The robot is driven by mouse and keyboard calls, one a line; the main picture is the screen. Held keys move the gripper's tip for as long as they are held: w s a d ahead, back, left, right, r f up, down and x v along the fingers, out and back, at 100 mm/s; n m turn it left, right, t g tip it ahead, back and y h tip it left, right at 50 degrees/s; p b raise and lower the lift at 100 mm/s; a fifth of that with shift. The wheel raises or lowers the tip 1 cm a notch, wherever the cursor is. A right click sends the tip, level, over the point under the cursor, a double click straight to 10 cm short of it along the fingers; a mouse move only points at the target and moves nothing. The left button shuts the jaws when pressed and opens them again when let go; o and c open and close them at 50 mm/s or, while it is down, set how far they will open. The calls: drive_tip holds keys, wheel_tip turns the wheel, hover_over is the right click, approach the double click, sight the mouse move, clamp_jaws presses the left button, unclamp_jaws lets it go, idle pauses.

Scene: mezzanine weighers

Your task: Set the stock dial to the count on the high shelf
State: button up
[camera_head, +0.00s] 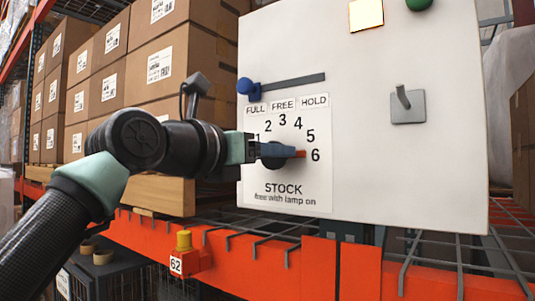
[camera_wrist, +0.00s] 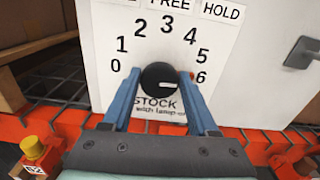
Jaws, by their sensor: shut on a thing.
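The stock dial (camera_head: 276,160) is a black round knob on a white panel (camera_head: 370,170), on a label reading STOCK with numbers around it up to 6. Its red pointer (camera_head: 299,154) points right, at about 6. In the wrist view the dial (camera_wrist: 158,82) sits between the two blue fingers of my gripper (camera_wrist: 160,78), which is shut on it from both sides. My gripper also shows at the dial in the head view (camera_head: 268,149). The label's small print reads "free with lamp on". The high shelf and its count are not in view.
A blue slider knob (camera_head: 244,86) sits at the left end of its slot, near FULL. A square lamp (camera_head: 366,14) glows pale yellow. A green button (camera_head: 418,4) and grey lever (camera_head: 407,104) are on the panel. Boxes (camera_head: 158,60) stand left; an orange beam (camera_head: 235,262) runs below.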

drive_tip(key=shift+w+a+f+n+b, duration=0.1)
drive_tip(key=shift+n+b, duration=1.35)
drive_tip(key=shift+n, duration=2.85)
drive_tip(key=shift+a+n+b, duration=0.1)
drive_tip(key=shift+n+b, duration=1.35)
drive_tip(key=shift+n, duration=2.85)
drive_tip(key=o, duration=1.3)
drive_tip(key=shift+o, duration=0.2)
drive_tip(key=shift+a+f, duration=0.1)
